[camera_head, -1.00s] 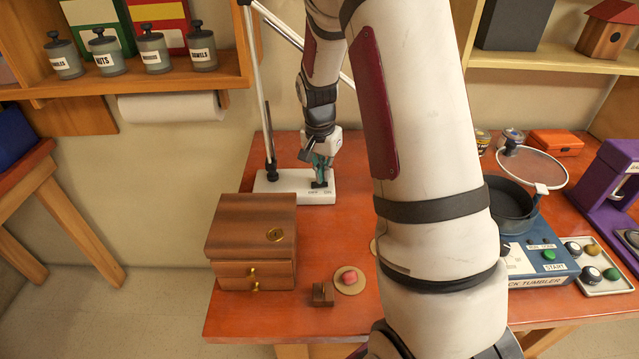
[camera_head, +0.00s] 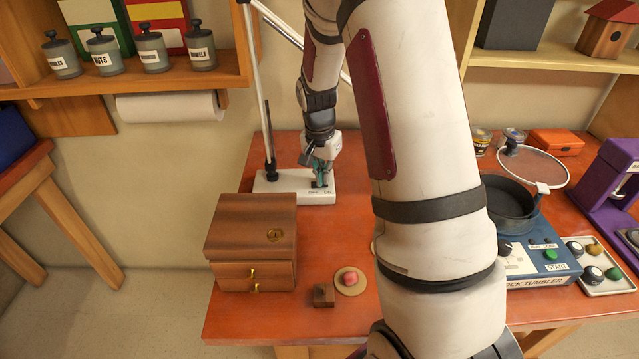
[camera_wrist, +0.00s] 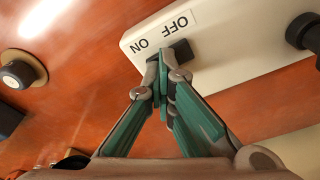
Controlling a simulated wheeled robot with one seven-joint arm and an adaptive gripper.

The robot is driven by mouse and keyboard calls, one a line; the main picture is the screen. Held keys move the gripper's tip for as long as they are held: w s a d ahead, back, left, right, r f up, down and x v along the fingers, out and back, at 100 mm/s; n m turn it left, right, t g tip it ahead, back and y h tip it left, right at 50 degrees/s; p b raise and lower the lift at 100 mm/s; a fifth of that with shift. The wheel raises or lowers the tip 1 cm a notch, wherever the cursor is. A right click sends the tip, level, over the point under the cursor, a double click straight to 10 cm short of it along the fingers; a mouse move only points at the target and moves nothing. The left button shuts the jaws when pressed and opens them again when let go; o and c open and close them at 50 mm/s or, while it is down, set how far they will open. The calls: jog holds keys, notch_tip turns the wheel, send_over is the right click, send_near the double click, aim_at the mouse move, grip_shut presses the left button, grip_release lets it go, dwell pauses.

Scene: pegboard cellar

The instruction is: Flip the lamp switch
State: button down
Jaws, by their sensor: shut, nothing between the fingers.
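The lamp's white base (camera_head: 293,187) stands at the back left of the red-brown table, with its pole (camera_head: 266,130) rising from the left end. My gripper (camera_head: 321,186) is over the base at the switch. In the wrist view my gripper (camera_wrist: 163,62) is shut and empty, its fingertips at the switch's ON side. I cannot tell whether they press on it. The fingers hide part of the switch.
A wooden box with drawers (camera_head: 252,243) stands in front of the lamp base. A small wooden block (camera_head: 323,295) and a pink stone on a round coaster (camera_head: 350,281) lie nearby. The rock tumbler (camera_head: 540,262) is at the right, beyond my arm.

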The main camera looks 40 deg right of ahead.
jog(key=shift+r+p, duration=1.2)
jog(key=shift+r, duration=2.25)
